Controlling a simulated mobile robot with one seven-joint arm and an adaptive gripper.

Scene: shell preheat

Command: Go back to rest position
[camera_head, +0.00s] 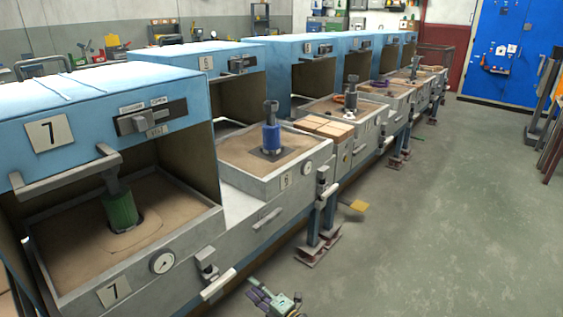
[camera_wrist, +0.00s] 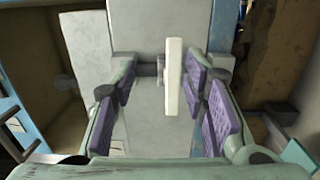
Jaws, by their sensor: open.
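My gripper (camera_head: 274,301) is at the bottom of the head view, low in front of the stations and right of the white bar handle (camera_head: 218,284) of station 7. In the wrist view my gripper (camera_wrist: 162,82) is open, with its purple pads apart. The white bar handle (camera_wrist: 174,77) appears between the pads, nearer the right one. The pads do not visibly grip it. In the head view a gap shows between gripper and handle.
Station 7's blue hood (camera_head: 90,95) stands over a sand tray with a green cylinder (camera_head: 119,210). Station 6's tray holds a blue cylinder (camera_head: 271,138). More stations recede behind. Metal legs (camera_head: 318,240) stand along the front. The grey floor (camera_head: 440,220) to the right is clear.

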